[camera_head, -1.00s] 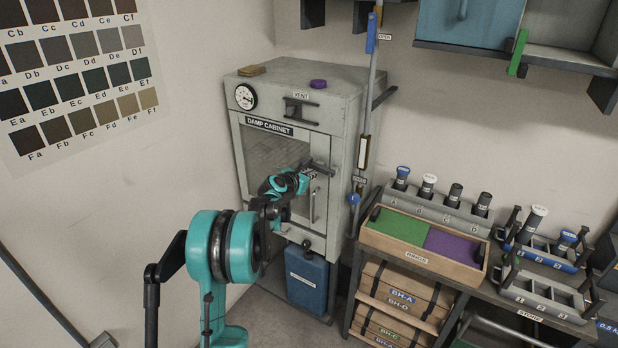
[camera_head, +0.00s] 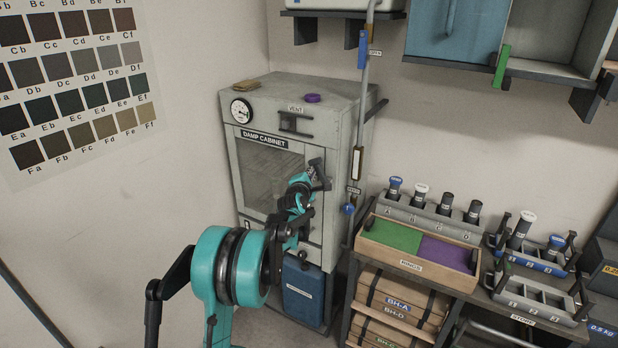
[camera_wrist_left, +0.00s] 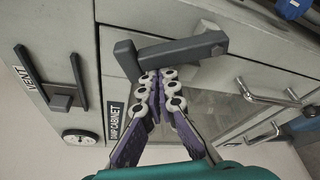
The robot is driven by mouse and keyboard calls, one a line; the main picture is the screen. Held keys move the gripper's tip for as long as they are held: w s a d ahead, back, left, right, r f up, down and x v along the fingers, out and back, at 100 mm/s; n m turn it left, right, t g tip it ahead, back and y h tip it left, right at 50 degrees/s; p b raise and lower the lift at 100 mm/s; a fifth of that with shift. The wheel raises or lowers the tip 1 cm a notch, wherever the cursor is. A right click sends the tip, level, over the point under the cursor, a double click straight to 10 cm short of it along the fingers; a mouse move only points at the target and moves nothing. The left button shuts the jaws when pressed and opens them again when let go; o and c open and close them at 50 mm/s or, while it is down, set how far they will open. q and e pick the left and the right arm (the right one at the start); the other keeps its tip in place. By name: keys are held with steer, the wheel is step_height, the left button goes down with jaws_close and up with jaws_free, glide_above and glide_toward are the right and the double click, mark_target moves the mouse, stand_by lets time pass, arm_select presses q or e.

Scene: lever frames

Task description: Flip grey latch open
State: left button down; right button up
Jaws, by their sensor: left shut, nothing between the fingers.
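The grey latch (camera_head: 319,174) is a dark bar on the front of the damp cabinet (camera_head: 340,120), beside the door window. In the head view it stands close to upright. In the left wrist view the latch (camera_wrist_left: 185,50) runs from a mount at the right towards the vent side, with a short bent end at the left. My left gripper (camera_head: 308,180) is at the latch. In the left wrist view its fingertips (camera_wrist_left: 160,76) are together and empty, right beside the bar; I cannot tell whether they touch. My right gripper is not in view.
The vent handle (camera_wrist_left: 62,100) and gauge (camera_wrist_left: 80,137) are on the cabinet's upper front. Door handles (camera_wrist_left: 265,98) stick out nearby. A vertical rod (camera_head: 360,120) stands right of the cabinet. A bench with a rings tray (camera_head: 410,264) and racks is at the right.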

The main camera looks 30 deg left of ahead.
mark_target(321, 171)
arm_select(q)
steer(key=d+m, duration=0.1)
steer(key=m, duration=0.1)
steer(key=d+r+m+t+y+b, duration=0.1)
steer(key=m, duration=0.1)
steer(key=shift+d, duration=0.15)
steer(key=shift+d+r+m+t+b, duration=0.15)
steer(key=shift+d+m+t+b, duration=0.2)
steer(key=shift+m, duration=0.35)
steer(key=shift+d+r+m+t+b, duration=0.15)
steer(key=shift+d+m+t, duration=0.2)
steer(key=shift+m, duration=0.35)
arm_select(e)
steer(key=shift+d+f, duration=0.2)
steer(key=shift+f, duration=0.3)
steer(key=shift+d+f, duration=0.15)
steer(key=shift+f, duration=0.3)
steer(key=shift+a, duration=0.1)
